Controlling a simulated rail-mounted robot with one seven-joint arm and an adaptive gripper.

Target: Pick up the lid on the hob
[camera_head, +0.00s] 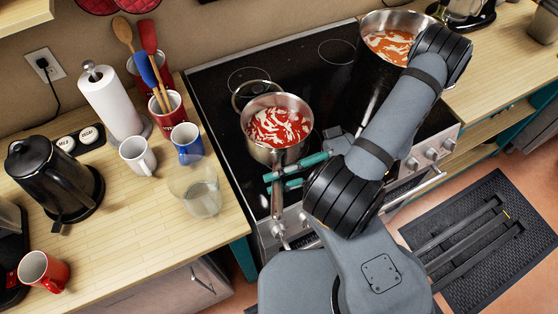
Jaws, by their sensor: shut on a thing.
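A steel saucepan (249,124) with red and white contents stands on the black hob (212,100). Its handle (277,204) points toward the front edge. A thin, silvery ring-shaped rim (234,98), which looks like the lid, shows just behind the saucepan and is partly hidden by it. My gripper (274,182), with teal fingers, is at the front of the saucepan. Its fingers cross the saucepan handle and appear shut on it, apart from the ring-shaped rim. My arm hides part of the hob's right side.
A larger pot (368,24) with orange contents stands at the back right. On the left counter are a clear glass jar (203,196), a blue mug (187,140), a white mug (137,156), a paper towel roll (108,102) and a black kettle (55,180).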

